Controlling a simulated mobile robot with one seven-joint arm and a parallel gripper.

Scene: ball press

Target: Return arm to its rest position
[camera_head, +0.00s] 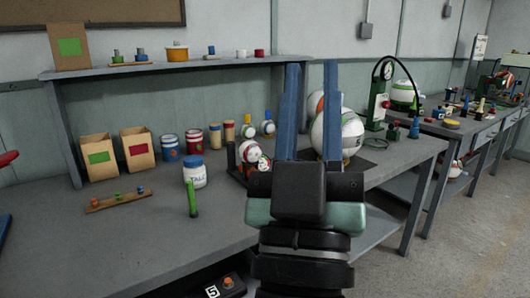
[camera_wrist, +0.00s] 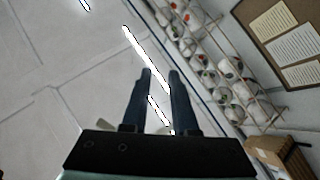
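My gripper (camera_head: 312,66) stands in front of the workbench in the head view, with its two long blue fingers pointing upward. In the wrist view my gripper (camera_wrist: 160,73) also shows a gap between the fingertips, with the pale ceiling and a light strip behind. The large white ball (camera_head: 349,138) with orange and green patches is on the bench behind the right finger, which partly hides it. I cannot tell the exact distance between them.
The bench (camera_head: 135,235) carries cardboard boxes (camera_head: 137,152), cans, a white jar (camera_head: 194,173) and a green upright stick (camera_head: 192,199). A green gauge stand (camera_head: 378,100) is at right. A shelf (camera_head: 160,66) runs above. The floor at right (camera_head: 450,240) is clear.

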